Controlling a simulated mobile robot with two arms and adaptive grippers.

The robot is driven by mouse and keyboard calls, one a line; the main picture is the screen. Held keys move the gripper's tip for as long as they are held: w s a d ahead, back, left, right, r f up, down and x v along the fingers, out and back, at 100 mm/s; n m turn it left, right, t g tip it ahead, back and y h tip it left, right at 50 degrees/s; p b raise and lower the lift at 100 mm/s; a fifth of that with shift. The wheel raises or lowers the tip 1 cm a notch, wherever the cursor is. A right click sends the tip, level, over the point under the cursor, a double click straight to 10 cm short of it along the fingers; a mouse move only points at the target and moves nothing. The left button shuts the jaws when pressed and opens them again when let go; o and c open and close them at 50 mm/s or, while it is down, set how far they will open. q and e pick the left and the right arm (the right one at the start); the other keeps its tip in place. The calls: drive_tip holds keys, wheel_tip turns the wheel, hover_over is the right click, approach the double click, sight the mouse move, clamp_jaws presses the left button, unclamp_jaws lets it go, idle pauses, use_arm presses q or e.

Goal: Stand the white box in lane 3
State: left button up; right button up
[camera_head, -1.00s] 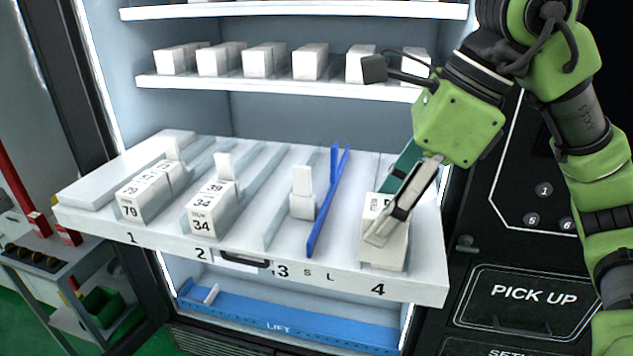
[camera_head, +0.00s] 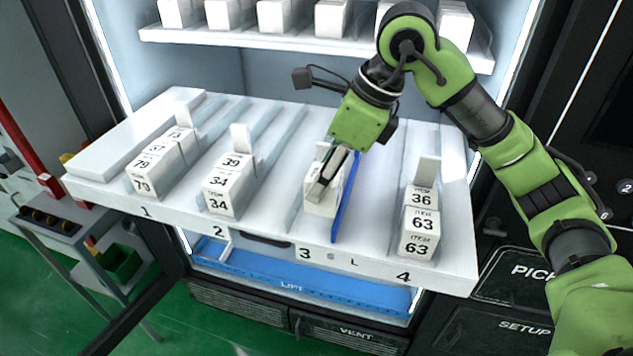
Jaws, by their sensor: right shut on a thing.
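The white box (camera_head: 319,208) stands upright in lane 3, near the front of the white tray (camera_head: 376,226). My right gripper (camera_head: 322,187) is over lane 3, pointing down, and is shut on the white box. The fingers cover part of the box's upper face. The blue divider (camera_head: 342,218) runs along the right side of the box; I cannot tell whether they touch. My gripper hides most of the back of lane 3. My left gripper is not in view.
Lane 1 (camera_head: 155,172), lane 2 (camera_head: 218,194) and lane 4 (camera_head: 420,236) hold numbered white boxes. A shelf (camera_head: 330,46) with several white boxes is above. The blue lift (camera_head: 270,283) lies below the tray. The tray space between the blue divider and lane 4 is clear.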

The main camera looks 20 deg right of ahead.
drive_tip(key=shift+w+a+f, duration=0.2)
drive_tip(key=shift+w+f, duration=0.1)
drive_tip(key=shift+f, duration=0.2)
drive_tip(key=p+x, duration=0.1)
drive_tip(key=x, duration=0.1)
drive_tip(key=p+x, duration=0.1)
drive_tip(key=shift+w+d+f+p, duration=0.1)
drive_tip(key=shift+d+f+p, duration=0.1)
drive_tip(key=shift+f+p, duration=0.15)
drive_tip(key=shift+d+f, duration=0.1)
drive_tip(key=shift+f, duration=0.15)
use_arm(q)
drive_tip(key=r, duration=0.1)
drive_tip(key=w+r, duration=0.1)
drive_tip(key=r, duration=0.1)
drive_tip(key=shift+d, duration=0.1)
use_arm(e)
drive_tip(key=shift+f, duration=0.15)
drive_tip(key=o, duration=0.8)
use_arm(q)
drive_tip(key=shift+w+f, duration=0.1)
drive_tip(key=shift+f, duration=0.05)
use_arm(e)
drive_tip(key=shift+o, duration=0.2)
